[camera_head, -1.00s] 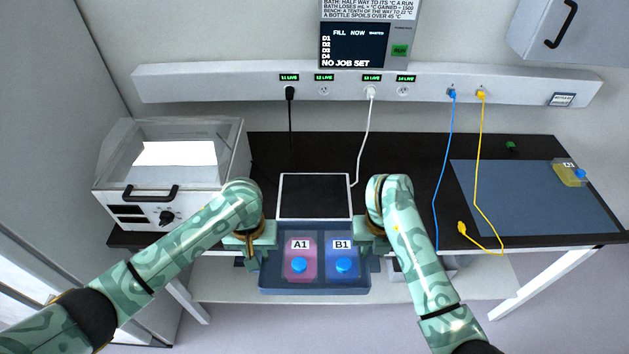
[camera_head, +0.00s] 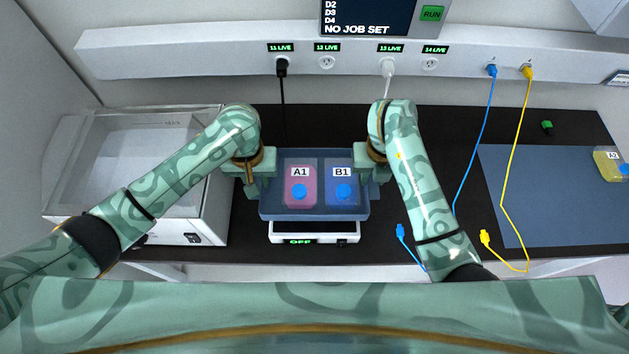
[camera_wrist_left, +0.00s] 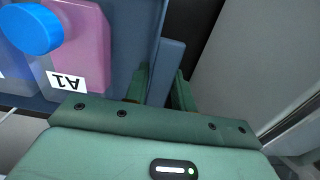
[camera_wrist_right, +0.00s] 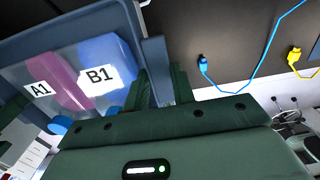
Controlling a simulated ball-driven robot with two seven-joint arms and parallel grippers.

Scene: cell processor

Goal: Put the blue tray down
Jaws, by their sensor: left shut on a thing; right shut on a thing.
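The blue tray (camera_head: 314,213) holds two blue-capped bottles, a pink one labelled A1 (camera_head: 300,186) and a blue one labelled B1 (camera_head: 343,186). My left gripper (camera_head: 256,184) is shut on the tray's left side; in the left wrist view its fingers (camera_wrist_left: 160,88) grip a tab on the tray wall. My right gripper (camera_head: 372,178) is shut on the right side; in the right wrist view its fingers (camera_wrist_right: 165,85) grip the other tab. The tray appears above a white device (camera_head: 314,236) reading OFF. I cannot tell whether they touch.
A white box with a clear lid (camera_head: 140,160) stands left on the dark bench. A blue mat (camera_head: 550,200) with a yellow bottle (camera_head: 608,164) lies right. Loose blue (camera_head: 402,232) and yellow (camera_head: 486,238) cable ends are near the front edge. Dark bench right of the tray is partly clear.

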